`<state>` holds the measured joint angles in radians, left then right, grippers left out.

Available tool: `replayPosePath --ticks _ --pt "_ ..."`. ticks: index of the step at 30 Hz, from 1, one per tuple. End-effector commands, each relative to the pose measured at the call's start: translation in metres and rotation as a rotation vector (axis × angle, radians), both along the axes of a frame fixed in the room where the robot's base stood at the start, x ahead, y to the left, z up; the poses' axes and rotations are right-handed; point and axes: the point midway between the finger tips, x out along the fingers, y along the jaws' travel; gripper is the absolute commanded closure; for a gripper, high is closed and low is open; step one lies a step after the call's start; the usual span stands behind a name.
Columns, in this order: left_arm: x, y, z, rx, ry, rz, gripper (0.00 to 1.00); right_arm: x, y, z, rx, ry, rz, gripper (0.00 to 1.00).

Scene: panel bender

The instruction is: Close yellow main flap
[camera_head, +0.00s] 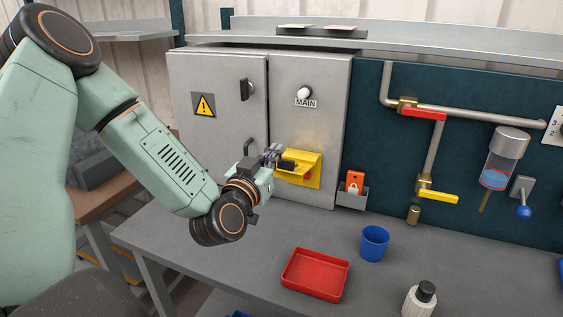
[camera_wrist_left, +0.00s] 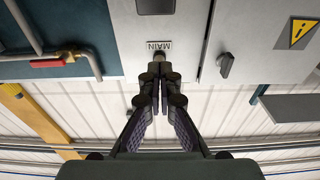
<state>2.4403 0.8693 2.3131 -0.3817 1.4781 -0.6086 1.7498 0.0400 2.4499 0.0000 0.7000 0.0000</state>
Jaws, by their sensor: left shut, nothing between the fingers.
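The yellow main flap (camera_head: 301,163) is on the grey cabinet door below the MAIN label. It juts outward from its yellow backing, and part of a red piece shows at its right underside. My left gripper (camera_head: 271,155) is at the left end of the flap, with closed fingers and nothing between them. I cannot tell whether the fingers touch the flap. In the left wrist view, the closed fingers (camera_wrist_left: 158,63) overlap the area by the MAIN label (camera_wrist_left: 159,45), and the flap does not show. My right gripper is not in view.
A white knob (camera_head: 304,92) sits above the MAIN label. An orange padlock (camera_head: 355,181) is in a grey holder right of the cabinet. A red tray (camera_head: 315,275), a blue cup (camera_head: 374,243) and a white bottle (camera_head: 420,299) stand on the bench. Pipes with valves (camera_head: 424,113) are at right.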

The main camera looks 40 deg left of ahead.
Motion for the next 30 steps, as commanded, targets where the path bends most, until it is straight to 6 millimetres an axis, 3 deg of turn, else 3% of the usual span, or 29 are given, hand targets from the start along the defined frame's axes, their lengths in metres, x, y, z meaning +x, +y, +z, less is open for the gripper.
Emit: replayPosePath --ticks 10,12,18,30 --pt "0.056 0.012 0.005 0.005 -0.002 -0.002 1.0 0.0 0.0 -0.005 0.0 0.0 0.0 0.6" --pt "0.051 0.011 -0.01 -0.001 0.006 -0.002 1.0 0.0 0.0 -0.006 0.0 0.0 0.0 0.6" --pt "0.045 0.01 -0.03 -0.001 0.001 -0.001 1.0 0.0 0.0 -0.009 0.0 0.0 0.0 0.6" --pt "0.043 0.01 -0.034 -0.002 -0.001 -0.001 1.0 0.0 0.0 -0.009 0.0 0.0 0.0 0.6"
